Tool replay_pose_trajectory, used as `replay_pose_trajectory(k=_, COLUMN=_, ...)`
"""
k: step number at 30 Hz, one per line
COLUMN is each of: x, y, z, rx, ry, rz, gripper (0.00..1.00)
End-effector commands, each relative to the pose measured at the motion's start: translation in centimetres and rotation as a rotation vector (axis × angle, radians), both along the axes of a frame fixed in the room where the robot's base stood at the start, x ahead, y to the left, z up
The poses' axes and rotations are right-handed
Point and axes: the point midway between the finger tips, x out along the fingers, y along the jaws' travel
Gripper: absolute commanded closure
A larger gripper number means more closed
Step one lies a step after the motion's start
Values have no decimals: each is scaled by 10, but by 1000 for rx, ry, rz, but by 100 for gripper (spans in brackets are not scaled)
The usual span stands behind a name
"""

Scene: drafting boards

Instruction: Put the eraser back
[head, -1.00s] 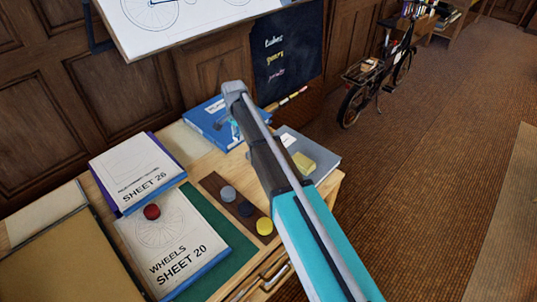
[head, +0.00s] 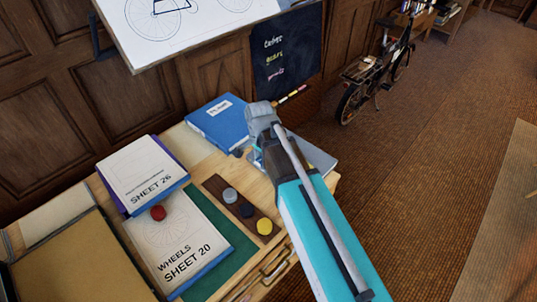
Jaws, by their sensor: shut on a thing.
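My gripper (head: 254,155) is at the end of the teal arm, low over the back right of the wooden desk, beside the blue book. It is mostly hidden behind my own wrist. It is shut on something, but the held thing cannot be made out. A small dark shape (head: 238,153) shows at its left side; I cannot tell whether it is a fingertip or part of the held thing. No eraser can be clearly made out now. The grey book (head: 318,160) is partly covered by my arm, which hides where the yellow block lay.
The blue book (head: 218,122) lies at the back. A brown strip (head: 214,186) holds grey, dark and yellow discs. Sheet 26 (head: 143,175) and Sheet 20 (head: 182,245), with a red disc (head: 158,213), lie left. A chalkboard (head: 287,50) with a chalk ledge (head: 290,96) stands behind.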

Motion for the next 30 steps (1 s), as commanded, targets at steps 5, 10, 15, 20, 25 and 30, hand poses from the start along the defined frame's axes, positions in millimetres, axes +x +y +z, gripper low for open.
replay_pose_trajectory(k=5, x=-6, y=-3, z=2, rx=0, ry=0, rz=-4, gripper=100)
replay_pose_trajectory(k=10, x=-6, y=-2, z=2, rx=0, ry=0, rz=-4, gripper=100)
replay_pose_trajectory(k=15, x=-4, y=-2, z=1, rx=0, ry=0, rz=-3, gripper=100)
replay_pose_trajectory(k=20, x=7, y=-2, z=-4, rx=0, ry=0, rz=-3, gripper=100)
replay_pose_trajectory(k=25, x=31, y=-4, z=-16, rx=0, ry=0, rz=-4, gripper=100)
replay_pose_trajectory(k=30, x=61, y=-8, z=-30, rx=0, ry=0, rz=-3, gripper=100)
